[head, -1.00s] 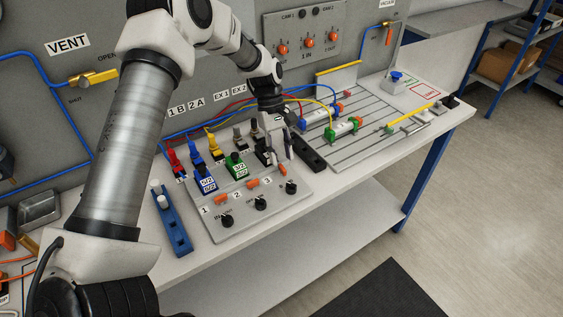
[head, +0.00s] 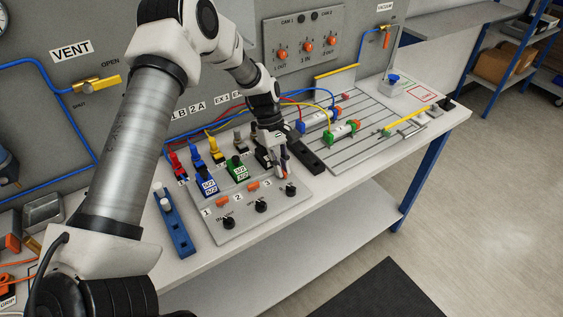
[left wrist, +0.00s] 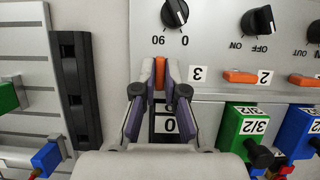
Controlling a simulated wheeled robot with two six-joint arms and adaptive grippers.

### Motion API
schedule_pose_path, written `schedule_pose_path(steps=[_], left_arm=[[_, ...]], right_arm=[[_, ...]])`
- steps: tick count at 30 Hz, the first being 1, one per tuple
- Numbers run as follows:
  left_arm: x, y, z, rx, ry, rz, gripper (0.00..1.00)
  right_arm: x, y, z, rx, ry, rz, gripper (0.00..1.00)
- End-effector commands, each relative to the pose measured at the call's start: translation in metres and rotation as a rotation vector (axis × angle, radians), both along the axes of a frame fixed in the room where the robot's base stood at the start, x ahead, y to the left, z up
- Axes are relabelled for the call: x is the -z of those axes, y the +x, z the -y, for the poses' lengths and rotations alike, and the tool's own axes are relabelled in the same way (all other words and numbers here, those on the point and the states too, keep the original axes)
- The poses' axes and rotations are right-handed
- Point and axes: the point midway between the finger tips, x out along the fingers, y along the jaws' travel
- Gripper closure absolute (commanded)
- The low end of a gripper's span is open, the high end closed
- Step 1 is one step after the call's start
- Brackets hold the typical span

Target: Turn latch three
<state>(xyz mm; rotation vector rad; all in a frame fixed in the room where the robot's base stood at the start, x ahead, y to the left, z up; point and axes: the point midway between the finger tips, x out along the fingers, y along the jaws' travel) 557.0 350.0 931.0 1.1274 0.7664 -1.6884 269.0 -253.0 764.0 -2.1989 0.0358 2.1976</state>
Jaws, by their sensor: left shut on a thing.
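Latch three is a small orange bar (left wrist: 159,73) beside the label 3 (left wrist: 198,73) on the grey valve panel (left wrist: 215,97). My left gripper (left wrist: 160,75) is shut on it, one finger on each side. The latch lies lengthwise between the fingers, at right angles to latch two (left wrist: 240,76), which lies sideways. In the head view my left gripper (head: 282,172) is down at the panel's right side and mostly hides latch three. Latch one (head: 222,201) and latch two show in the row to its left. My right gripper is not in view.
Black knobs, including one marked 0 to 90 (left wrist: 175,13), sit on the near side of the latches. Green (head: 237,170) and blue (head: 206,185) valves stand behind them. A black block (left wrist: 76,85) and slotted plate (head: 360,130) lie to the panel's right in the head view.

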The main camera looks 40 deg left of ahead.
Motion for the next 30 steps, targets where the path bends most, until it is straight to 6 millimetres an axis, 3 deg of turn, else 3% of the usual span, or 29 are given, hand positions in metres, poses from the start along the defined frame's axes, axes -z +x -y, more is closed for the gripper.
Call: schedule_pose_path(steps=[5,8,20,30], left_arm=[[0.000,0.001,0.000,-0.003,0.000,0.001,1.00],[0.000,0.001,0.000,-0.002,-0.001,0.001,0.65],[-0.007,0.002,-0.003,-0.001,-0.001,0.003,0.65],[-0.080,0.014,-0.031,-0.002,0.000,0.005,0.65]], right_arm=[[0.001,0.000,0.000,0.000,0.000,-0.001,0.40],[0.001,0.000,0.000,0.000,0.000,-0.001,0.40],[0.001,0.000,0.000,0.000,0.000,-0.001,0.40],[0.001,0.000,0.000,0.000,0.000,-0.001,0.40]])
